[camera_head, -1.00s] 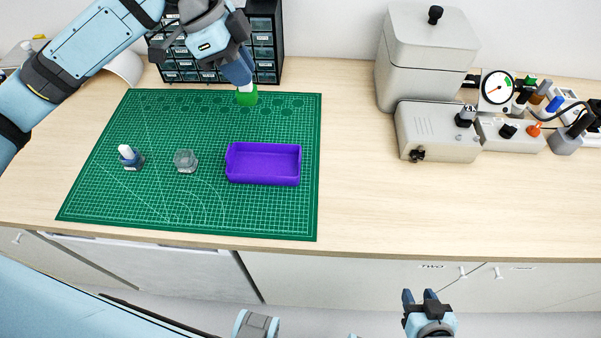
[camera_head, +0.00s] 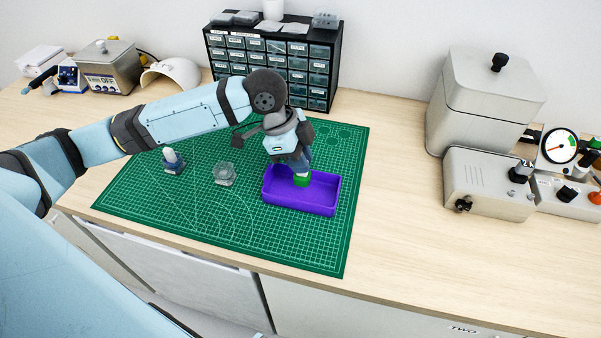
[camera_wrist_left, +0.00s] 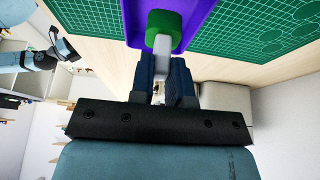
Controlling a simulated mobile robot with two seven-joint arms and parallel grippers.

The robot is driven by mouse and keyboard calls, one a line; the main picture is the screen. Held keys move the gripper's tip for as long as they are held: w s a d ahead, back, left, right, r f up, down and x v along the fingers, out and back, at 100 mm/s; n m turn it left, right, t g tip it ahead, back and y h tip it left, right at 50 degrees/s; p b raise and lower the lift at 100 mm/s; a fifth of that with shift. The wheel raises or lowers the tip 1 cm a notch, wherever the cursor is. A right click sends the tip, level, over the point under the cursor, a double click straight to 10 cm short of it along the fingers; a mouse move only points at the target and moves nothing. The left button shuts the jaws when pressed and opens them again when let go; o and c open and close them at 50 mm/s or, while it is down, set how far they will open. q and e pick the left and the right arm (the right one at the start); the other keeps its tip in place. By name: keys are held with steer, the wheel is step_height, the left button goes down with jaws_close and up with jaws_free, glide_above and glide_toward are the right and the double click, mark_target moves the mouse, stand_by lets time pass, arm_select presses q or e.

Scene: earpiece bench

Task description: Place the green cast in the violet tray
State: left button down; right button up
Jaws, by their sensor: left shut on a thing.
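The green cast (camera_head: 303,181) is held by my left gripper (camera_head: 299,168), which points down over the violet tray (camera_head: 318,206). In the left wrist view the green cast (camera_wrist_left: 165,30) has a pale grey stem that sits between the two fingers of my left gripper (camera_wrist_left: 163,65). The violet tray (camera_wrist_left: 133,20) lies behind the cast there. The cast is at or just inside the tray's opening; I cannot tell whether it touches the floor of the tray. My right gripper is not in view.
A green cutting mat (camera_head: 270,240) lies under the tray. A clear small piece (camera_head: 225,174) and a blue-and-white piece (camera_head: 173,160) stand left of the tray. A drawer cabinet (camera_head: 275,62) stands behind. Grey machines (camera_head: 490,180) stand at the right. The mat's front is clear.

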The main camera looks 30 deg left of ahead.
arm_select(q)
step_height(320, 180, down, 4)
steer(key=shift+f, duration=0.2)
steer(key=c, duration=1.1)
jaws_free()
steer(key=shift+f, duration=0.1)
steer(key=v, duration=1.2)
